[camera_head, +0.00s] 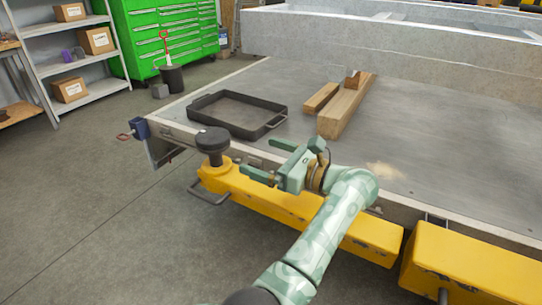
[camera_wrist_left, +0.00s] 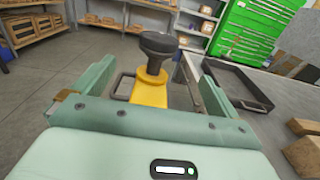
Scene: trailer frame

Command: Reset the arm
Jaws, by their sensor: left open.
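My left gripper (camera_head: 264,160) is pale green and open, with nothing between its fingers. I cannot tell the exact distance to the knob. My right gripper is in neither view.
A black tray (camera_head: 200,112) with handles and wooden blocks (camera_head: 340,112) lie on the bed. A grey metal box structure (camera_head: 390,45) stands behind. Shelves (camera_head: 88,90) and a green cabinet (camera_head: 165,38) stand at the back.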

